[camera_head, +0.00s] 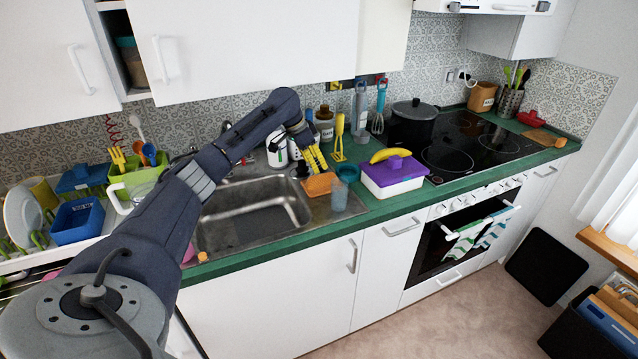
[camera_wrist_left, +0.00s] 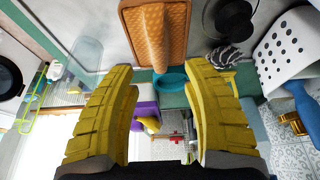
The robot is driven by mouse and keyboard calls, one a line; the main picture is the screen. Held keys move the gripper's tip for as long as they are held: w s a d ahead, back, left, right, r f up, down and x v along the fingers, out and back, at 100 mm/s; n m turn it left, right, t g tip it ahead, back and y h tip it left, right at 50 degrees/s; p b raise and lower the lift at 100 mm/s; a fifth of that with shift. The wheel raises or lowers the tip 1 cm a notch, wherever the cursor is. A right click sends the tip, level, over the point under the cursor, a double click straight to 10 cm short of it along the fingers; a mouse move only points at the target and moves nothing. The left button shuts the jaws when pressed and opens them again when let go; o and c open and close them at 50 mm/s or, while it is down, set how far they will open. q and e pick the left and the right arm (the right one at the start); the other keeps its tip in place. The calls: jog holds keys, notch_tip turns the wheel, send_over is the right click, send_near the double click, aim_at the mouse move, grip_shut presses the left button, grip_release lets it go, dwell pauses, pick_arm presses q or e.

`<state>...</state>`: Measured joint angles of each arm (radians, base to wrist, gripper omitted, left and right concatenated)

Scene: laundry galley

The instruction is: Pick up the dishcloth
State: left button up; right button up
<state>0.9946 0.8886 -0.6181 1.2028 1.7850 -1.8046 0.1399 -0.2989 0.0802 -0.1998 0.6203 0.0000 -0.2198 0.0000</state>
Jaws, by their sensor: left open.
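No gap between fingers and cloth can be judged. My right gripper is not in view.
A teal bowl (camera_head: 347,172) and a clear tumbler (camera_head: 339,196) stand close to the cloth. A white box with a purple lid (camera_head: 394,178) carries a banana. Bottles and a yellow utensil (camera_head: 339,138) stand behind. The sink basin (camera_head: 255,215) looks empty.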

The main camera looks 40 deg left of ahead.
aim_at(321, 174)
pick_arm(q)
jog(key=shift+d+f, duration=0.1)
jog(key=shift+f, duration=0.25)
jog(key=shift+x, duration=3)
jog(key=shift+w+f, duration=0.1)
jog(key=shift+f, duration=0.25)
jog(key=shift+d+f, duration=0.1)
jog(key=shift+f, duration=0.15)
grip_shut()
